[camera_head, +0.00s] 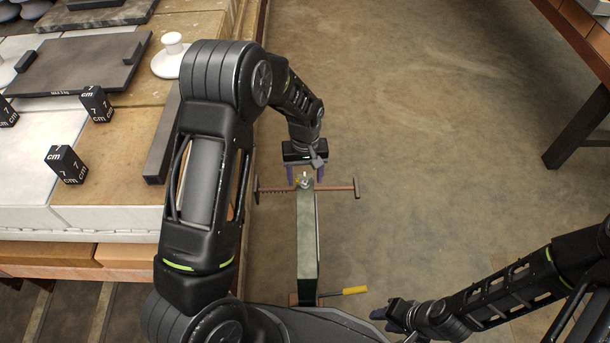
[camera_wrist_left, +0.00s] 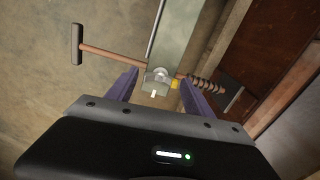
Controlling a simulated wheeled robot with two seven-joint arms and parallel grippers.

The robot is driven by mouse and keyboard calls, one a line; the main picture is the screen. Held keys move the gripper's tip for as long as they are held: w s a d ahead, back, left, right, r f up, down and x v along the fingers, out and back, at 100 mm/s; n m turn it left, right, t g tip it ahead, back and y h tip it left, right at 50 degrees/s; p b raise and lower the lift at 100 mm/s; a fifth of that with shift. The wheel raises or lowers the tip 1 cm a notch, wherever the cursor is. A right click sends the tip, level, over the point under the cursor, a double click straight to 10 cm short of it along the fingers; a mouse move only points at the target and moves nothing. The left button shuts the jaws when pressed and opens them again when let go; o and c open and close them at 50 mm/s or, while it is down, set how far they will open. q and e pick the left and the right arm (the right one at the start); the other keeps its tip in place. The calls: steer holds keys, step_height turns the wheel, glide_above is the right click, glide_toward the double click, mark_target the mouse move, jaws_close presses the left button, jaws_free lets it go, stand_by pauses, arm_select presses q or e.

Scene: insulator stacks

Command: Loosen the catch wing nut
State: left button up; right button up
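The catch wing nut (camera_head: 304,181) is a small pale metal piece at the far end of a grey-green post (camera_head: 307,235). It also shows in the left wrist view (camera_wrist_left: 158,75), close to a yellow piece (camera_wrist_left: 175,84). A reddish rod (camera_wrist_left: 112,55) with a crossbar at one end and a coil at the other runs across there. My left gripper (camera_head: 305,174) is open, its purple fingers (camera_wrist_left: 158,82) spread to either side of the nut with gaps visible. My right gripper (camera_head: 384,311) is at the lower right, away from the nut; its finger gap is unclear.
A yellow handle (camera_head: 344,291) sticks out right at the post's near end. A stone-topped bench (camera_head: 120,160) with black cubes (camera_head: 66,164), a dark plate (camera_head: 75,65) and a white knob (camera_head: 172,55) stands left.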

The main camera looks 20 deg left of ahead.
mark_target(305, 179)
arm_select(q)
steer(key=shift+o, duration=0.7)
step_height(305, 179, up, 8)
steer(key=shift+f+p, duration=0.1)
steer(key=shift+p, duration=0.85)
